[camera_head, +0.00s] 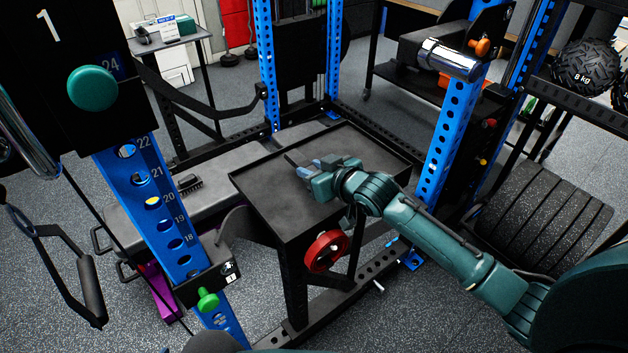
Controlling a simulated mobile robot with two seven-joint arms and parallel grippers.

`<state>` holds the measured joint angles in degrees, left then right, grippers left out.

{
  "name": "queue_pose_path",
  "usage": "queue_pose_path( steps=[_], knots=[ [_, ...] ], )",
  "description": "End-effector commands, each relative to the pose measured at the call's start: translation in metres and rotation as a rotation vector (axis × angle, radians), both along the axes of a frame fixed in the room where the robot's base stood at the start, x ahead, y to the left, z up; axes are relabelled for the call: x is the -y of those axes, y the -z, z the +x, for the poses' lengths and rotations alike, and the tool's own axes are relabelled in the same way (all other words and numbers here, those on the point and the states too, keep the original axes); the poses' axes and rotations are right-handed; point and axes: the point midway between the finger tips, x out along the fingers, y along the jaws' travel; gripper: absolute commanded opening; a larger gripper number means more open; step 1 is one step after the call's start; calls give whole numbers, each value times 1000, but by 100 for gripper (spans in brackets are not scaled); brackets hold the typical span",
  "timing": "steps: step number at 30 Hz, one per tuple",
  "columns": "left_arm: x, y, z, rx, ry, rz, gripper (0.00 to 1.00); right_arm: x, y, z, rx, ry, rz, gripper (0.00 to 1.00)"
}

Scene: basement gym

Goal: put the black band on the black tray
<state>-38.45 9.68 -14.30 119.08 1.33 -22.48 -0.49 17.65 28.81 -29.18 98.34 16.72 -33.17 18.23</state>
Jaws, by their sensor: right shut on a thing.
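The black tray (272,200) is a wide, shallow, raised-rim top on a black stand in the middle of the view. My right gripper (299,168) reaches in from the right and is over the tray, with its fingers pointing left. It is shut on a thin dark thing (291,160), which I take to be the black band. Little of it shows against the dark tray, and I cannot tell whether it touches the tray surface. My left gripper is not in view.
Blue rack posts (157,195) stand left and right of the tray. A grey bench (140,205) with a black brush-like thing (190,183) lies to the left. A red ring (326,251) hangs below the tray's front edge. Weight plates (540,215) stand at right. The tray's left part is bare.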

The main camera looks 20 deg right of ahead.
Motion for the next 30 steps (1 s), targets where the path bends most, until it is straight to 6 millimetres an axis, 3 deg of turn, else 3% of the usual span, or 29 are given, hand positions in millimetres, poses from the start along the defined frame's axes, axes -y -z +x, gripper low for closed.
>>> queue_pose_path(
  steps=[6, 18, 19, 26, 30],
  knots=[
    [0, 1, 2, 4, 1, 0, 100, -1, 31, -1, -3, -1, 0, 6],
    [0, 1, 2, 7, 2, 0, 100, -1, 37, -1, -1, -1, -1, 6],
    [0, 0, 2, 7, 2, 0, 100, 0, 36, -1, -2, 0, -2, 31],
    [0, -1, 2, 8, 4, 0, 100, 0, 36, -1, -2, 0, -2, 50],
    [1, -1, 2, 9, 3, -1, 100, 0, 36, -1, -2, 0, -2, 50]
  ],
)
